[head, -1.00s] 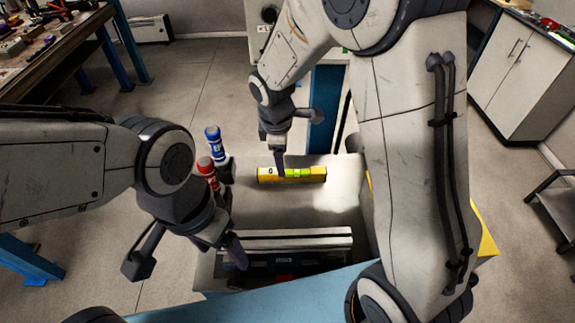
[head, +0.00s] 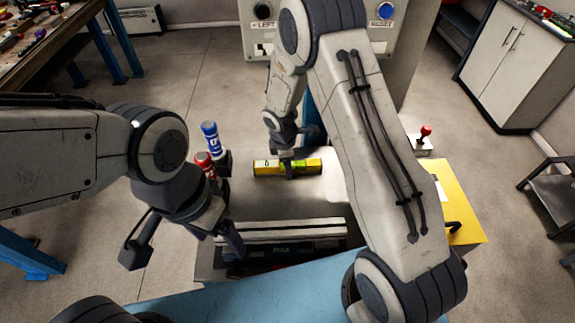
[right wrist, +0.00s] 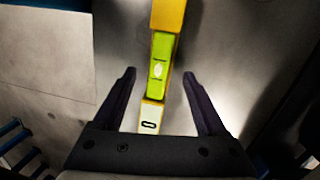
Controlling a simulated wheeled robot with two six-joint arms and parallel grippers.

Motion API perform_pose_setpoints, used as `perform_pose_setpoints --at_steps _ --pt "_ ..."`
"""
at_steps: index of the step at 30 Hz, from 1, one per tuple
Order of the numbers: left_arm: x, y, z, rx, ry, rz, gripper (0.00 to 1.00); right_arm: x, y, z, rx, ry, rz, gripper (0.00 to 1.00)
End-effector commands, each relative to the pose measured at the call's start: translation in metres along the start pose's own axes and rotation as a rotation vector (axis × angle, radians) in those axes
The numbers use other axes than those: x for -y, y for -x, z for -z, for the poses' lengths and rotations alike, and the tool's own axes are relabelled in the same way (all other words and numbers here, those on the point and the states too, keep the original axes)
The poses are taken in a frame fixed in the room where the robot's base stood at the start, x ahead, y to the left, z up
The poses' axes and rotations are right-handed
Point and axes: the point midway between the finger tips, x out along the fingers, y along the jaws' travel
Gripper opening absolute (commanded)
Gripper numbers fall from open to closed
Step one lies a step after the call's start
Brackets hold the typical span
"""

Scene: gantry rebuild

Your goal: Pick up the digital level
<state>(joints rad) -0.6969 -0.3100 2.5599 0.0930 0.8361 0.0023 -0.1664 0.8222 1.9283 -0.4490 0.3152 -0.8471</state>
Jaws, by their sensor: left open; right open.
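The digital level is a yellow bar with a green middle section (head: 262,168). It lies on the pale work surface in the head view, below my right gripper (head: 298,155), which partly covers it. In the right wrist view the level (right wrist: 160,62) runs lengthwise between the two fingers of my right gripper (right wrist: 159,75). The fingers are apart on either side, with clear gaps to the level. My left gripper (head: 184,248) is open and empty at the lower left of the head view, away from the level.
A control panel (head: 322,22) stands behind. A red-knobbed lever (head: 425,136) and yellow panel (head: 462,212) are at right.

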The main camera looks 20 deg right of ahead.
Motion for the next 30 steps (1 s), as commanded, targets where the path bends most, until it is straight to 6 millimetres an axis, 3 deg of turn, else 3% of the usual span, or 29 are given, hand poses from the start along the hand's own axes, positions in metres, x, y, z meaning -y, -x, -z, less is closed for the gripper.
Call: perform_pose_setpoints --at_steps 9,11,15,30 --pt "0.0000 0.0004 -0.0001 0.000 0.000 0.000 0.80 -0.0002 -0.0081 0.0001 -0.001 -0.001 -0.001 0.75" --pt "0.0000 0.0004 -0.0001 0.000 0.000 0.000 0.80 -0.0002 -0.0080 0.0001 -0.001 -0.001 -0.001 0.56" --pt "0.0000 0.0004 -0.0001 0.000 0.000 0.000 0.80 -0.0001 -0.0079 0.0001 -0.001 -0.001 -0.001 0.02" --pt "-0.0001 0.0012 0.0000 0.000 0.000 0.000 0.80 0.0002 -0.0070 -0.0001 0.000 0.000 0.000 0.00"
